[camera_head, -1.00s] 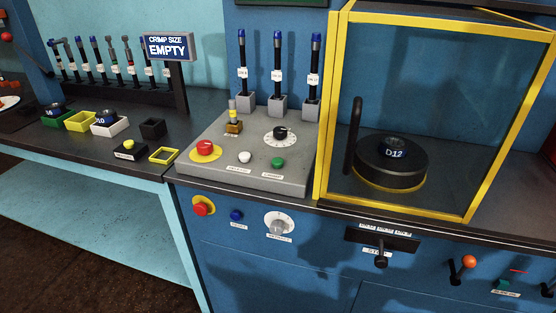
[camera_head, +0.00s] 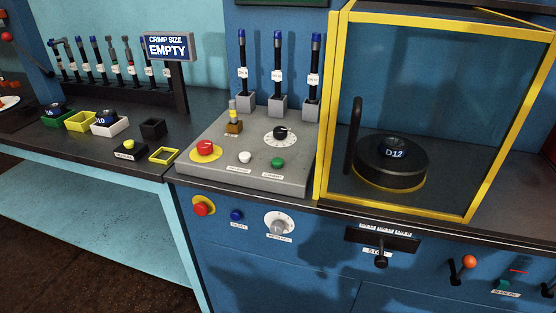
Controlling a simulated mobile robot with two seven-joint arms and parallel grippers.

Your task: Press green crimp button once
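The green crimp button (camera_head: 278,163) sits at the front right of the sloped grey control panel (camera_head: 262,182), with a small white label below it. A white button (camera_head: 245,157) is to its left, and a large red button (camera_head: 206,149) on a yellow disc is further left. A black dial (camera_head: 281,134) is behind the green button. A sign (camera_head: 168,47) reads "CRIMP SIZE EMPTY". Neither of my grippers shows in the head view.
A yellow-framed clear guard (camera_head: 398,203) encloses a black round die marked D12 (camera_head: 392,165) right of the panel. Hoses in grey holders (camera_head: 278,104) stand behind the panel. Small coloured trays (camera_head: 82,121) and a yellow-button box (camera_head: 129,149) are on the left bench.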

